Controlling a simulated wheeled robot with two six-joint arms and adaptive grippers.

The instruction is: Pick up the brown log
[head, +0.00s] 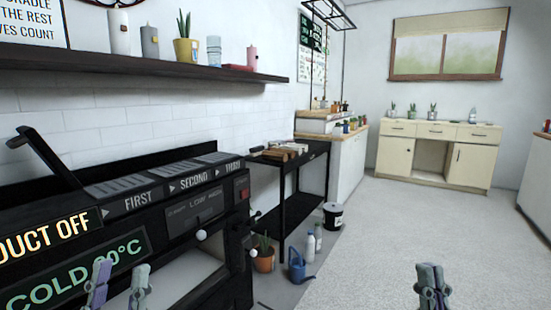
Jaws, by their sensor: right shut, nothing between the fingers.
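I cannot make out a brown log for certain. Small brown and pale items (284,151) lie on top of a black table (318,148) in the middle of the view, too small to identify. My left gripper (119,284) is at the bottom left, in front of the black machine, with its fingers apart and nothing seen between them. My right gripper (432,287) is at the bottom right over the pale floor, its fingers together and empty. Both grippers are well short of the black table.
A black machine (190,210) with labelled buttons fills the left. A potted plant (264,258), blue watering can (298,266), bottles (311,246) and black bucket (333,216) stand on the floor. A cream cabinet (440,150) stands at the back. The pale floor (400,230) is clear.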

